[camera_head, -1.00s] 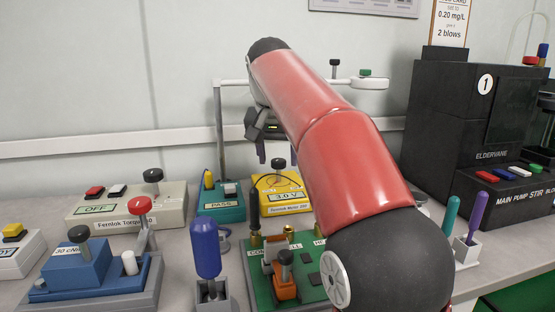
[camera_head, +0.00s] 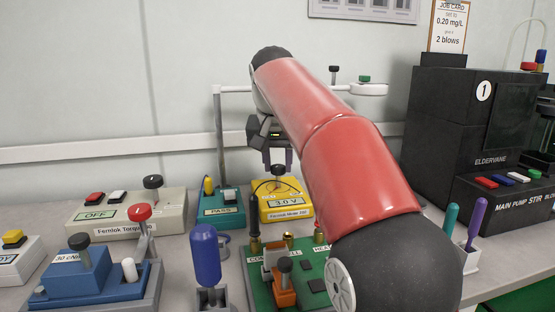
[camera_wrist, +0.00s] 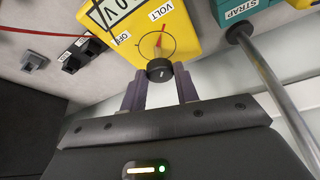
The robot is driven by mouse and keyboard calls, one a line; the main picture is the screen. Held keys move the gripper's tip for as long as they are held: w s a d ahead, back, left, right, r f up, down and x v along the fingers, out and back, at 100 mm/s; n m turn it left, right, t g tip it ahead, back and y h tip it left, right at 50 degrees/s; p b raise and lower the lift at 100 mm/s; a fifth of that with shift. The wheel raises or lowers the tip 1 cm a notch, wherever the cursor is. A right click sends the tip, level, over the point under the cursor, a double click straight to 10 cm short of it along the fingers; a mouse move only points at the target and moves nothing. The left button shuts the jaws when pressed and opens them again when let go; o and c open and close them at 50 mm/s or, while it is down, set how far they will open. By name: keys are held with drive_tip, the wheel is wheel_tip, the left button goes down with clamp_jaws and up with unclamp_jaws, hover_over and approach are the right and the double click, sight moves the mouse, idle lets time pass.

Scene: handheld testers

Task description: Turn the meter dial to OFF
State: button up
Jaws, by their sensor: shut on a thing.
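The yellow meter (camera_head: 266,214) stands on the bench with a display reading about 3.0 V. Its black dial knob (camera_wrist: 159,68) sits inside a thin dark ring, and a red pointer (camera_wrist: 159,40) points toward the VOLT label (camera_wrist: 160,11). The OFF label (camera_wrist: 121,38) is left of the pointer in the wrist view. My gripper (camera_wrist: 159,82) is shut on the knob, one purple finger on each side. In the head view my gripper (camera_head: 277,160) is above the meter, partly hidden by my red arm.
A teal tester (camera_head: 221,208) stands close left of the meter. A green board (camera_head: 258,285) with posts and an orange block lies in front. A metal stand pole (camera_head: 220,140) rises behind the teal tester. The black Eldervane machine (camera_head: 440,120) is at the right.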

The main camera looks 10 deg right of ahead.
drive_tip(key=n+p, duration=0.1)
drive_tip(key=n+y+p, duration=0.1)
drive_tip(key=n, duration=0.1)
drive_tip(key=n+p, duration=0.1)
drive_tip(key=n, duration=0.1)
drive_tip(key=shift+d+r+y, duration=0.2)
drive_tip(key=shift+d+y, duration=0.05)
drive_tip(key=shift+y, duration=0.15)
drive_tip(key=n+y+p, duration=0.1)
drive_tip(key=n+p, duration=0.2)
drive_tip(key=n, duration=0.1)
drive_tip(key=shift+d+y, duration=0.15)
drive_tip(key=shift+y, duration=0.25)
drive_tip(key=n+p, duration=0.1)
drive_tip(key=n, duration=0.1)
drive_tip(key=n+g+y+p, duration=0.1)
drive_tip(key=n, duration=0.1)
drive_tip(key=shift+w+d+f+n, duration=0.1)
drive_tip(key=shift+w+d+n, duration=0.05)
drive_tip(key=shift+n, duration=0.25)
drive_tip(key=shift+w+f+n+g+y+p, duration=0.1)
drive_tip(key=shift+n+g+y+p, duration=0.55)
drive_tip(key=shift+n, duration=1.05)
drive_tip(key=o, duration=1)
drive_tip(key=shift+c, duration=0.2)
